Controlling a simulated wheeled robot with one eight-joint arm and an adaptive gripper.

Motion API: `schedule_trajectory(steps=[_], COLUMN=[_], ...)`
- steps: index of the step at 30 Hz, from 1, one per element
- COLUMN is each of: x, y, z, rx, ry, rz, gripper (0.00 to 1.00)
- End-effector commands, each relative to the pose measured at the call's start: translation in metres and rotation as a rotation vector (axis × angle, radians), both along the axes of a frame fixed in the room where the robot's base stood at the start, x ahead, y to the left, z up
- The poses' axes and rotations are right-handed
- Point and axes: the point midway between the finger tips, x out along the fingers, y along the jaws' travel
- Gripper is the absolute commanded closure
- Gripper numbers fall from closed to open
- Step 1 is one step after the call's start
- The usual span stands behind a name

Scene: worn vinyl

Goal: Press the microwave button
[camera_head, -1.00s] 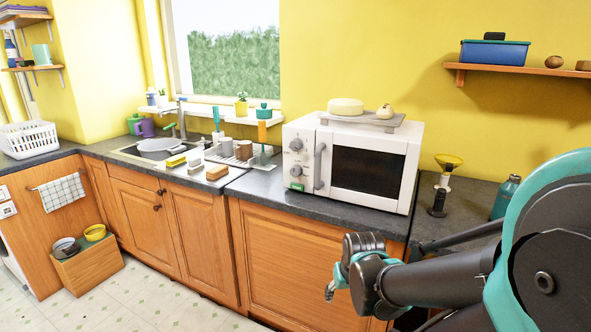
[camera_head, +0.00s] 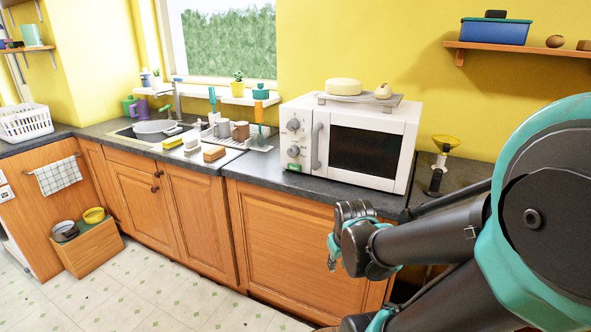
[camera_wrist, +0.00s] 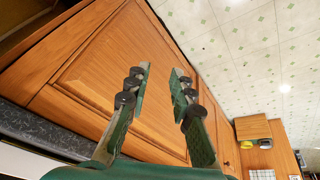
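The white microwave (camera_head: 408,150) stands on the dark counter, its dark door window facing me. Its control panel is left of the door handle (camera_head: 317,148), with two round knobs and a green button (camera_head: 293,167) at the bottom. My gripper (camera_wrist: 159,72) is open and empty in the wrist view, its two fingers apart in front of an orange wooden cabinet door (camera_wrist: 120,75). The microwave's button is not visible in the wrist view. In the head view my arm is in front of the counter, below and right of the microwave; the fingers are not clear there.
A tray with rounded items (camera_head: 344,87) sits on the microwave. A yellow-topped black stand (camera_head: 437,178) is to its right. A dish rack and sink (camera_head: 155,131) are to the left. The counter edge (camera_head: 300,190) lies between my arm and the microwave. The floor in front is clear.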

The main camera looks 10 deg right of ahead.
Motion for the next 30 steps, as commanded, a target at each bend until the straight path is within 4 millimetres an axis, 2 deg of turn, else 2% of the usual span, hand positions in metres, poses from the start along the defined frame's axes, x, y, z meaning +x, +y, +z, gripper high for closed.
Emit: schedule_trajectory(steps=[1,4,14,24,30], x=[0.013,0.042,0.141,0.234,0.268], y=[0.001,0.004,0.031,0.091,0.125], z=[0.008,0.025,0.086,0.15,0.177], rx=[-0.047,-0.172,-0.618,-1.081,-1.28], ry=[0.002,0.009,0.079,0.23,0.331], rz=[0.08,0.281,0.977,1.649,1.916], gripper=[0.87,0.99,1.0,1.0,1.0])
